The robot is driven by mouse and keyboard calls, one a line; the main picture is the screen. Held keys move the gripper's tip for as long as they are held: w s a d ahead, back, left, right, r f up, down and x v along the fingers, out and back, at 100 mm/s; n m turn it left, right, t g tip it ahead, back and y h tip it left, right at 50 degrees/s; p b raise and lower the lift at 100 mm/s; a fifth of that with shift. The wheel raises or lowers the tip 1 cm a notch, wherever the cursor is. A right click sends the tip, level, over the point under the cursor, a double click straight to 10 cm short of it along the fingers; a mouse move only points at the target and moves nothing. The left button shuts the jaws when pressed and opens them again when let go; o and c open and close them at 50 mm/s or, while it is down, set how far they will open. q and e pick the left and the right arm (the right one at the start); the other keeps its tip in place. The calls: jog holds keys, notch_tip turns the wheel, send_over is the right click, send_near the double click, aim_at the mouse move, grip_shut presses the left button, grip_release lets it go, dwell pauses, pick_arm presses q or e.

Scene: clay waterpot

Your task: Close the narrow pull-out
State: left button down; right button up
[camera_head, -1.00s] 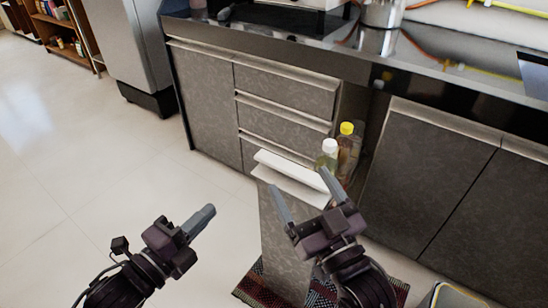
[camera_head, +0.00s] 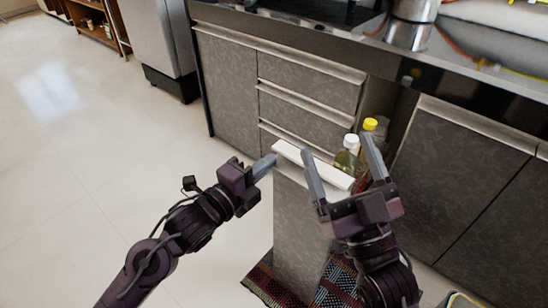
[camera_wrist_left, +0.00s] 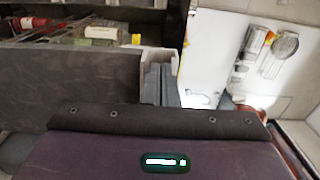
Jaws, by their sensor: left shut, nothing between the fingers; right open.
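The narrow pull-out (camera_head: 300,225) stands out from the cabinet row, with a grey patterned front and a white handle strip (camera_head: 312,166) along its top. Bottles with a white cap (camera_head: 347,158) and a yellow cap (camera_head: 371,126) stand in it. My left gripper (camera_head: 268,164) is shut and empty, its fingertips close to the left end of the handle strip; contact cannot be told. In the left wrist view the shut fingers (camera_wrist_left: 160,84) are beside the pull-out's front panel (camera_wrist_left: 75,80). My right gripper (camera_head: 340,170) is open, in front of the pull-out's right side, partly covering it.
Closed drawers (camera_head: 308,100) are to the left of the pull-out and cabinet doors (camera_head: 465,185) to the right, under a dark counter (camera_head: 330,50). A patterned mat (camera_head: 268,285) lies below. The floor (camera_head: 90,200) at left is clear.

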pick_arm(q)
jog(key=shift+x, duration=1.45)
pick_arm(e)
jog(key=shift+s+d+r+t+y, duration=0.15)
jog(key=shift+s+r+t, duration=0.15)
jog(key=shift+r, duration=0.2)
jog(key=shift+s+d+r+t+y, duration=0.1)
jog(key=shift+s+r+t, duration=0.2)
jog(key=shift+r, duration=0.25)
jog(key=shift+s+d+r+t+y, duration=0.15)
jog(key=shift+s+r+t, duration=0.05)
jog(key=shift+r+t, duration=0.25)
pick_arm(q)
jog(key=shift+w+d, duration=0.1)
jog(key=shift+w, duration=0.05)
